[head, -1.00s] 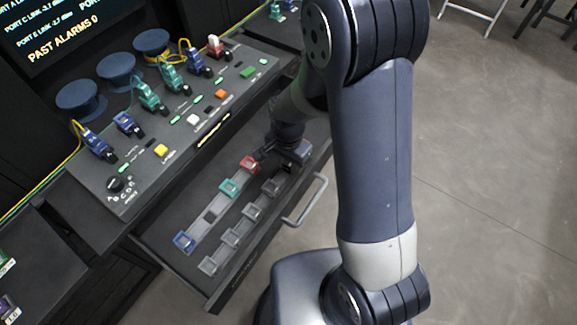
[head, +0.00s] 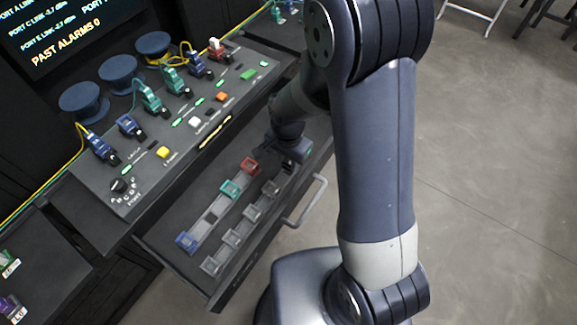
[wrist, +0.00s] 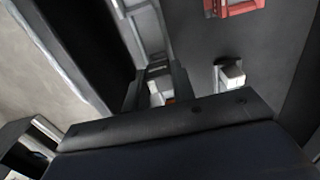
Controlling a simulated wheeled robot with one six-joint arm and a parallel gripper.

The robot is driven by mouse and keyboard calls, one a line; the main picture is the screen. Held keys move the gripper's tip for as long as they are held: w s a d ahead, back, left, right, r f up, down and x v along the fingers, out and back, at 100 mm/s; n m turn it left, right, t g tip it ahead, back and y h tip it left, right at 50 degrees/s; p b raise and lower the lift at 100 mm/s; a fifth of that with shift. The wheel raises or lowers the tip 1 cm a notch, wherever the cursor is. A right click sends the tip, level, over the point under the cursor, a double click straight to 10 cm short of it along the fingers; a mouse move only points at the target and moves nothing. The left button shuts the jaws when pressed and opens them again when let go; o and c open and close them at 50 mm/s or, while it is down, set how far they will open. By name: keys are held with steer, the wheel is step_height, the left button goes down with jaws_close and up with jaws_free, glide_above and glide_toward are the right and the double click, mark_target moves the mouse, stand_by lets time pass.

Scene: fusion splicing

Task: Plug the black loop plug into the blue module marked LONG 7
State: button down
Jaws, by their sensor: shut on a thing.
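My gripper (wrist: 158,92) is low over the right end of the open drawer; in the head view my gripper (head: 287,158) is partly covered by my arm. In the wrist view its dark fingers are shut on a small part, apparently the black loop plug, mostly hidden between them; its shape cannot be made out. Blue modules stand on the sloped panel: one at the left end (head: 98,143), one beside it (head: 128,125) and one farther right (head: 197,64). Their markings are too small to read, so I cannot tell which is LONG 7.
The drawer holds red (head: 249,166), teal (head: 230,189) and blue (head: 187,241) square frames, with a row of clear frames (head: 231,238) alongside. Its handle (head: 305,202) sticks out in front. Teal modules (head: 150,97), buttons and a knob (head: 121,188) crowd the panel. Floor on the right is open.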

mark_target(288, 160)
steer(key=shift+r+p, duration=1.35)
steer(key=shift+r, duration=0.65)
